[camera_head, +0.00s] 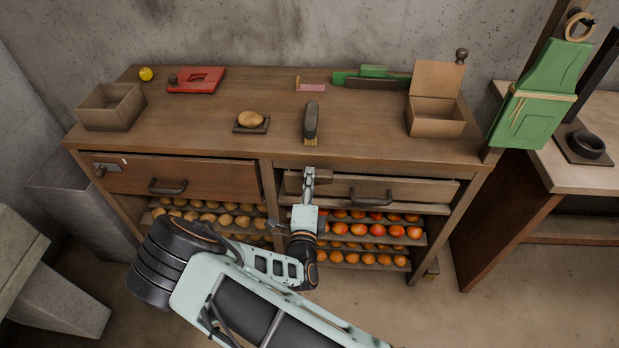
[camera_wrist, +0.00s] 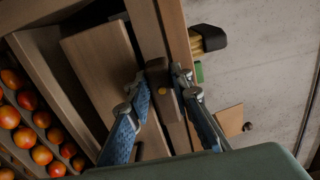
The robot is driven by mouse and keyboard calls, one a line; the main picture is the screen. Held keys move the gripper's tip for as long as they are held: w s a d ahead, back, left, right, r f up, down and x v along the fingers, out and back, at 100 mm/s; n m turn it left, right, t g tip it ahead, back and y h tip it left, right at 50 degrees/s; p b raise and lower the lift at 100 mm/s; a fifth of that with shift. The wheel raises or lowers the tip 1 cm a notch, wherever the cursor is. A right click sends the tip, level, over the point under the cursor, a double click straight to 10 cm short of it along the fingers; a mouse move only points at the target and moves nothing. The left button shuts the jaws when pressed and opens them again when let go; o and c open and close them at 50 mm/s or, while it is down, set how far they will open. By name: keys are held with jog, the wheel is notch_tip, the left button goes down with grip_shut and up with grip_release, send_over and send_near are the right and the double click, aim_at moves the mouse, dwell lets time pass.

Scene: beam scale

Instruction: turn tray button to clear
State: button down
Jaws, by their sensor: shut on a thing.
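The tray button is a small dark brown wooden turn piece with a brass-coloured pivot (camera_wrist: 162,91). It sits on the front rail above the right-hand drawer or tray. In the wrist view its long side runs roughly along the rail. My gripper (camera_head: 309,174) is at the upper left of that drawer front (camera_head: 345,190). In the wrist view my gripper (camera_wrist: 160,85) is shut on the button, one finger on each side. In the head view my fingers mostly hide the button. The drawer front with its dark handle (camera_head: 371,197) shows right of my gripper.
The bench top holds a brush (camera_head: 311,122), a potato on a dark plate (camera_head: 250,120) and an open box (camera_head: 436,116). Shelves of orange fruit (camera_head: 376,230) lie below the drawer, close to my arm. A closed drawer (camera_head: 185,175) is at left.

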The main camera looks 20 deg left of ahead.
dwell(0.5)
jog(key=c, duration=1.7)
grip_release()
jog(key=shift+s, duration=0.1)
jog(key=v, duration=1.2)
